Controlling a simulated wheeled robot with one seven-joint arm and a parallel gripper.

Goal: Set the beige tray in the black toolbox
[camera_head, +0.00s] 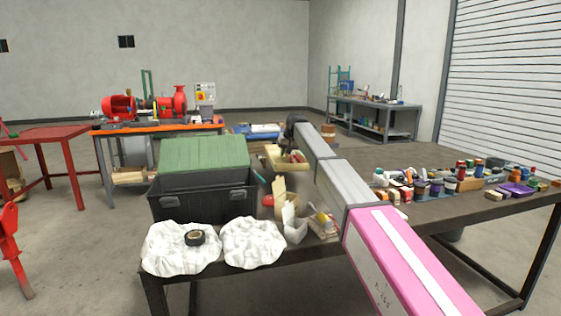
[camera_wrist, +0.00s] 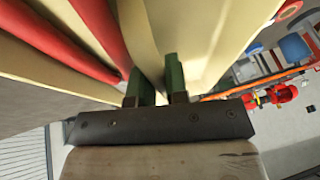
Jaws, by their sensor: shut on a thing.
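The beige tray (camera_head: 273,158) is held above the table, right of the black toolbox, with red items lying in it. In the wrist view the tray's beige wall (camera_wrist: 212,35) fills much of the upper picture, with long red items beside it. My gripper (camera_wrist: 156,84) is shut on that wall, one green-padded finger on each side. In the head view the arm hides most of the gripper. The black toolbox (camera_head: 205,204) stands on the table at left, its green lid (camera_head: 203,152) raised at the back. Its floor is hidden by the front wall.
Two crumpled white cloths (camera_head: 178,253) lie before the toolbox, one under a black tape roll (camera_head: 195,238). Open cartons (camera_head: 295,222) and small items stand right of the toolbox, below the tray. Several bottles and boxes (camera_head: 440,186) crowd the table's right side.

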